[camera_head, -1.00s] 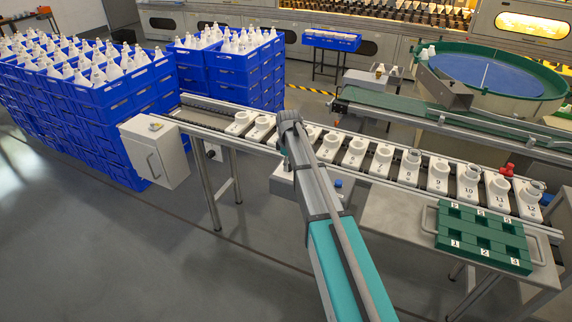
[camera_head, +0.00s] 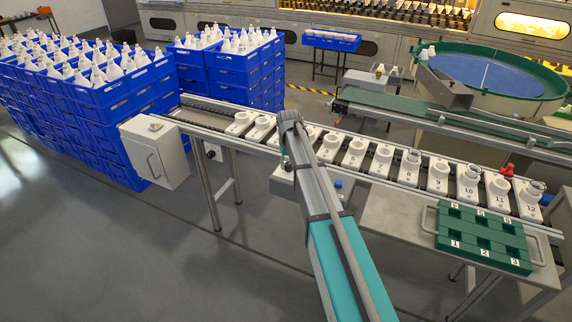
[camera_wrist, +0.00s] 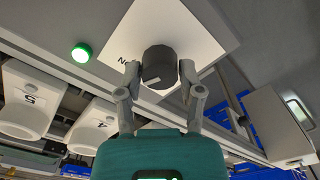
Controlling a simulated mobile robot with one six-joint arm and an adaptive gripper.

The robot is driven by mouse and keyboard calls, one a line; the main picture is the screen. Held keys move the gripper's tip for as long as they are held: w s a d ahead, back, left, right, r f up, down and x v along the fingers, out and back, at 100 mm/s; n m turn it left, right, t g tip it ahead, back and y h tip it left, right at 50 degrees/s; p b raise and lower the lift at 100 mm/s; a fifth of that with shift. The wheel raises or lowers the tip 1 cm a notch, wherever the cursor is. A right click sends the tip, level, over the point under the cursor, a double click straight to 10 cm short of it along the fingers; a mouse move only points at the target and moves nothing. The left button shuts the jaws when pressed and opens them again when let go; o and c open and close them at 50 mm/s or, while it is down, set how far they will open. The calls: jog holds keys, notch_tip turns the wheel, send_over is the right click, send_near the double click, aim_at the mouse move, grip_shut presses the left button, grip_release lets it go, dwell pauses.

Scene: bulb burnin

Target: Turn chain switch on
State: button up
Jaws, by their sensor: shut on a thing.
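A dark rotary knob (camera_wrist: 158,62) stands on a white plate (camera_wrist: 205,38) in the wrist view. It carries a short light mark on the edge facing my gripper. My gripper (camera_wrist: 159,73) has one finger on each side of the knob and is shut on it. Part of the plate's lettering is hidden behind the knob. A round green lamp (camera_wrist: 82,53) glows to the left of the plate. In the head view my arm hides the knob and my gripper; part of a grey box (camera_head: 283,178) shows beside the arm.
A conveyor (camera_head: 345,150) carries several white numbered holders, two of them also near the left in the wrist view. A green tray (camera_head: 480,238) sits on a side table (camera_head: 388,212). A light cabinet (camera_head: 157,152) and stacked blue crates (camera_head: 110,110) stand left.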

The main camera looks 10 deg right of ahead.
jog(key=shift+s+m, duration=0.15)
jog(key=shift+m, duration=1.05)
jog(key=o, duration=1.1)
jog(key=shift+n, duration=0.4)
jog(key=s+r+p, duration=0.3)
jog(key=s, duration=0.6)
jog(key=s+r+p, duration=0.3)
jog(key=s, duration=0.7)
jog(key=s+a+r+p, duration=0.1)
jog(key=s+r+p, duration=0.3)
jog(key=s, duration=0.6)
jog(key=shift+s, duration=0.1)
